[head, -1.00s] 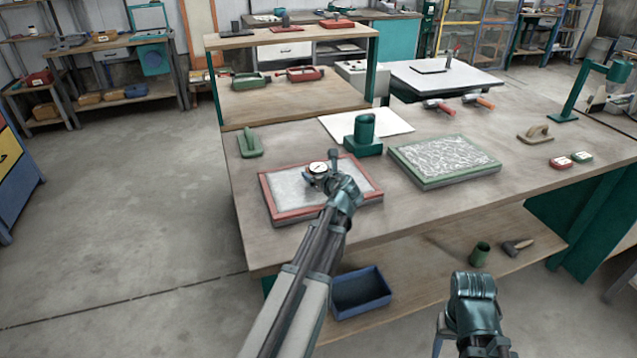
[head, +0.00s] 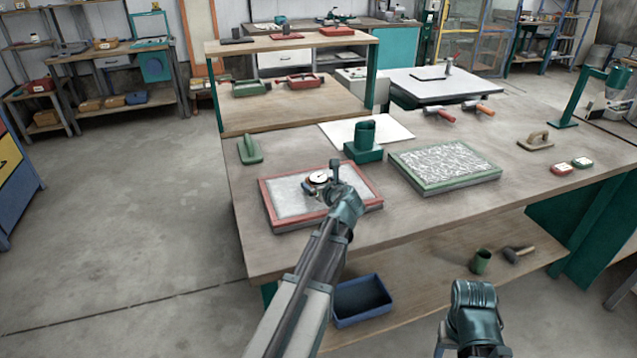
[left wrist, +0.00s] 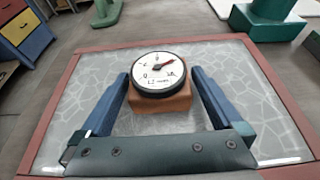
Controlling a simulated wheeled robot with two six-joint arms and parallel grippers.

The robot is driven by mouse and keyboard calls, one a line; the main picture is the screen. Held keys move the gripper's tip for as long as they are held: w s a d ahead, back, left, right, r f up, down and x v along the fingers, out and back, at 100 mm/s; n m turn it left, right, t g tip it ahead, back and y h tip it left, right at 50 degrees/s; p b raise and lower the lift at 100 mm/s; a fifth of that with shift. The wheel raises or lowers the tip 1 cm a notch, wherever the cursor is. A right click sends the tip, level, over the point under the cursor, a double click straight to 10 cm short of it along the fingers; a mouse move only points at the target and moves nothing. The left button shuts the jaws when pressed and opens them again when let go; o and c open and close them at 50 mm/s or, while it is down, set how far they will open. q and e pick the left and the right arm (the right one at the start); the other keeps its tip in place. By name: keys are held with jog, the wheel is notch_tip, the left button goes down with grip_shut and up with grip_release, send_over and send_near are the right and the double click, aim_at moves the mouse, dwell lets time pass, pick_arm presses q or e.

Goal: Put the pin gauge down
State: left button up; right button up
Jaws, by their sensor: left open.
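The pin gauge, with a round white dial (head: 319,178) and an orange-brown block under it (left wrist: 160,101), is at the red-framed panel (head: 287,205). In the left wrist view it appears upright over the panel's pale, cracked-pattern surface (left wrist: 75,105). My left gripper (head: 325,184) is over the panel, with its two blue fingers (left wrist: 160,80) on either side of the gauge. The fingers are open, with a narrow gap showing beside the block. The gauge's underside is hidden, so its contact with the panel is not clear. Part of my right arm shows at lower right, without its fingers.
A green-framed panel (head: 445,166) lies to the right on the workbench (head: 420,215). A green cup on a base (head: 364,140) stands behind the panels. A green-handled float (head: 249,150) lies at the left. A blue bin (head: 361,300) sits on the lower shelf.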

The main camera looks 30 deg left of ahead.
pick_arm(q)
jog(key=p+v, duration=0.3)
jog(key=v, duration=0.8)
jog(key=shift+s+r+p, duration=0.1)
jog(key=shift+p, duration=0.3)
